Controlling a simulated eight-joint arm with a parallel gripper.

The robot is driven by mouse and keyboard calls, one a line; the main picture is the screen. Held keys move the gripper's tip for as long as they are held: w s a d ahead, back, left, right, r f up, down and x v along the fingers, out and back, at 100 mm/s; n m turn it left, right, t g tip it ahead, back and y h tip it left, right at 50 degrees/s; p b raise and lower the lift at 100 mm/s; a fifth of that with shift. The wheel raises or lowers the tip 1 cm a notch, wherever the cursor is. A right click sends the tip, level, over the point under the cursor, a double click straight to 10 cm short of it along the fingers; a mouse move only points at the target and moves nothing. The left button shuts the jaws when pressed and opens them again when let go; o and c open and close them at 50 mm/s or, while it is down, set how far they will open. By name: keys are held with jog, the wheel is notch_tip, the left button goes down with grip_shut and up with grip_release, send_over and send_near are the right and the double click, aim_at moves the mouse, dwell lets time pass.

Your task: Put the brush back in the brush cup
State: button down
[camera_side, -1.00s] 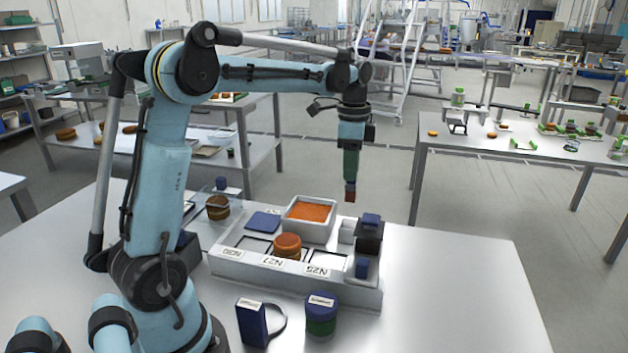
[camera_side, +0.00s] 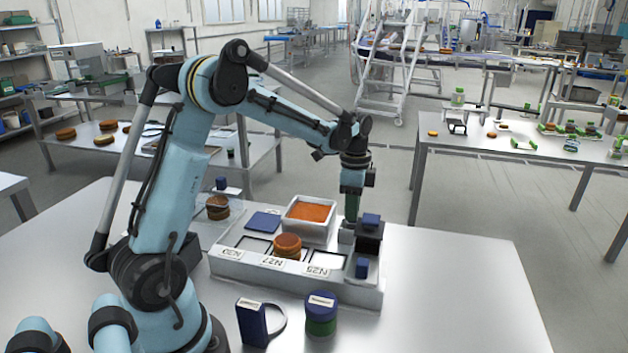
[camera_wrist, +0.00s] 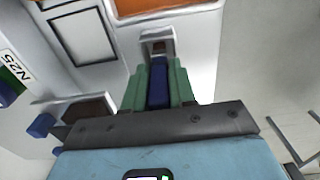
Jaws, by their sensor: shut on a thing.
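My gripper (camera_side: 352,217) has green fingers and is shut on the brush. In the wrist view, the brush's blue handle (camera_wrist: 158,84) lies between the fingers, with its brown end (camera_wrist: 160,48) beyond them. The brush cup (camera_side: 347,231) is a small white square cup at the right back of the white station, directly below my fingers. In the wrist view, the brown end shows within the outline of the cup (camera_wrist: 146,36). In the side view the brush's lower end is hidden at the cup, so its depth inside is unclear.
A white tub of orange filling (camera_side: 311,212) stands left of the cup. A dark block with a blue top (camera_side: 370,221) stands close on the right. A brown round (camera_side: 287,246) sits on the labelled white station (camera_side: 300,276). The table's right side is clear.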

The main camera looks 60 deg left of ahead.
jog(key=shift+f, duration=0.1)
jog(key=c, duration=0.9)
grip_release()
